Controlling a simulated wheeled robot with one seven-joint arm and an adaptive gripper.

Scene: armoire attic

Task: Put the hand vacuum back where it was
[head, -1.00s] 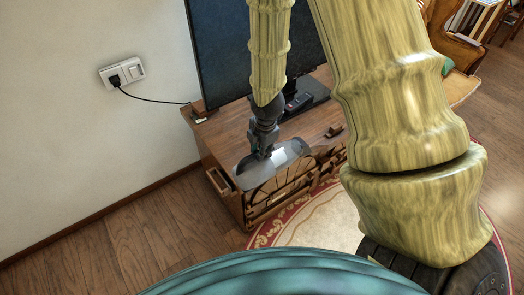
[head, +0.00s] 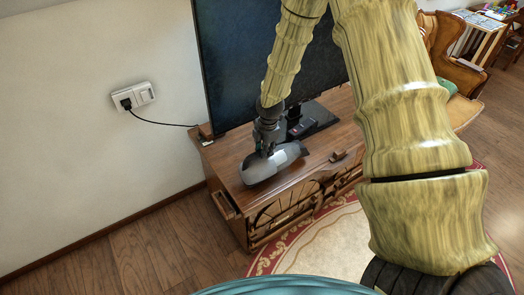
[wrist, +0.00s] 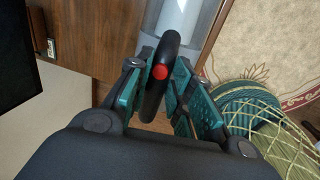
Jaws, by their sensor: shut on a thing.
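The hand vacuum (head: 262,170) is grey with a rounded, partly clear body. In the head view it is at the left part of the wooden TV stand's top (head: 226,157); I cannot tell whether it touches the wood. My gripper (head: 266,147) is above it, shut on its dark handle. In the wrist view the black handle (wrist: 150,102) with a red button passes between the teal finger pads of my gripper (wrist: 157,88). The vacuum's clear part (wrist: 187,18) shows at the top edge there. Its far underside is hidden.
A large dark television (head: 240,70) stands behind on the stand. A small dark device (head: 302,128) lies by its base. A small brown item (head: 338,156) is near the front edge. A drawer (head: 224,205) sticks out at the left. A patterned rug (head: 335,240) lies in front.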

